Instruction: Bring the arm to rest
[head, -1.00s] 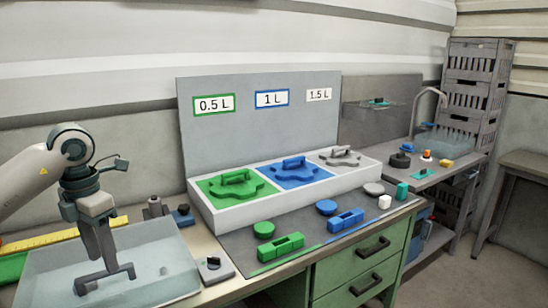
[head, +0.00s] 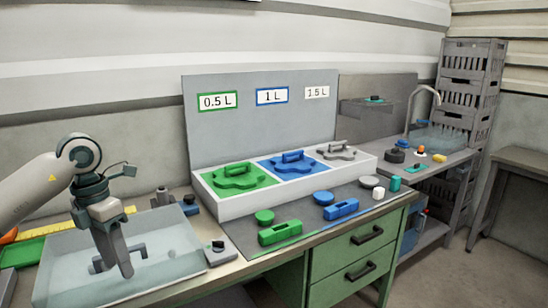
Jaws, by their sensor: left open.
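My left arm comes in from the left in the head view. Its gripper (head: 118,262) points down over the clear, shallow tray (head: 170,285) at the front left of the bench. The two fingers are apart with nothing seen between them. The fingertips overlap the tray's inside in the picture; I cannot tell whether they touch its floor. My right gripper does not show.
A white holder (head: 225,210) with green, blue and grey parts stands behind a grey mat (head: 245,238) bearing green and blue pieces. A small grey device (head: 217,252) sits right of the tray. Stacked crates (head: 470,85) stand at the far right.

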